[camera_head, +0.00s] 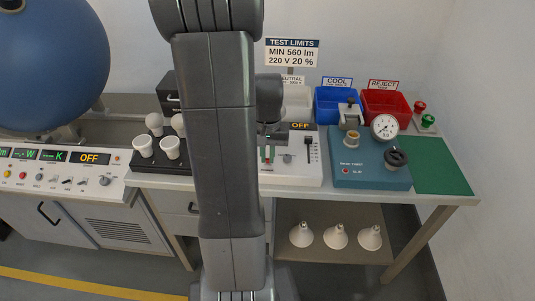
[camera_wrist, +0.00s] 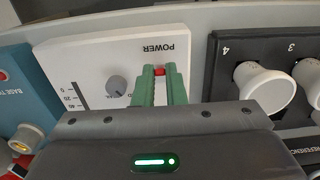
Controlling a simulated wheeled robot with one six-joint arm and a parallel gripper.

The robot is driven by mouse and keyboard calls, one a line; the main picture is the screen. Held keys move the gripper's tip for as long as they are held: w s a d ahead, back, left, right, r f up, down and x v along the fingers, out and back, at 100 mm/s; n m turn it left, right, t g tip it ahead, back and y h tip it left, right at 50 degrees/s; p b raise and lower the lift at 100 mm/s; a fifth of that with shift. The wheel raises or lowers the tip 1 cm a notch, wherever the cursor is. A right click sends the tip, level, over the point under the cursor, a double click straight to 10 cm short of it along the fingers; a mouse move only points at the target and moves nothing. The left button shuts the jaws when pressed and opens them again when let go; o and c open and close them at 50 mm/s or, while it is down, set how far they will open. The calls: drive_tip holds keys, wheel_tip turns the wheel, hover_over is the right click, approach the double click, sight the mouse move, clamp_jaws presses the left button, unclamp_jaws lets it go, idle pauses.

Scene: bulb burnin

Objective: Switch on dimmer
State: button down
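The dimmer is a white box (camera_head: 300,172) on the bench, with a grey knob (camera_head: 287,159), a slider (camera_head: 309,148) and a lit OFF display (camera_head: 300,126). In the wrist view its white top (camera_wrist: 85,55) shows upside down, with a small red power switch (camera_wrist: 159,71) beside the word POWER. My gripper (camera_wrist: 160,72) has its green fingers at the switch, with a narrow gap between them and the red switch between the tips. Contact with the switch cannot be told. In the head view my gripper (camera_head: 267,155) is low over the dimmer's left part, and my arm hides its left edge.
Left of the dimmer stands a black rack (camera_head: 155,165) with white bulbs. Right of it is a blue base tester (camera_head: 370,172) with a gauge. Blue bin (camera_head: 335,112) and red bin (camera_head: 388,116) stand behind. A green mat (camera_head: 440,170) lies bare at the right.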

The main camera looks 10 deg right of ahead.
drive_tip(key=shift+w+d+r+g+p, duration=0.1)
drive_tip(key=shift+w+r+g+p, duration=0.4)
drive_tip(key=shift+p, duration=0.9)
drive_tip(key=g+p, duration=0.1)
drive_tip(key=g+y+p, duration=0.1)
drive_tip(key=p, duration=0.1)
drive_tip(key=shift+w+d+f, duration=0.15)
drive_tip(key=shift+w+f, duration=0.05)
drive_tip(key=shift+w, duration=0.1)
drive_tip(key=shift+w+f+g+p, duration=0.15)
drive_tip(key=shift+w+g+p, duration=0.05)
drive_tip(key=shift+g+p, duration=0.5)
drive_tip(key=c, duration=1.5)
unclamp_jaws()
drive_tip(key=v, duration=0.7)
drive_tip(key=b+v, duration=0.1)
drive_tip(key=v, duration=0.5)
drive_tip(key=shift+w+d+r, duration=0.1)
drive_tip(key=shift+d+r, duration=0.15)
drive_tip(key=shift+r, duration=0.1)
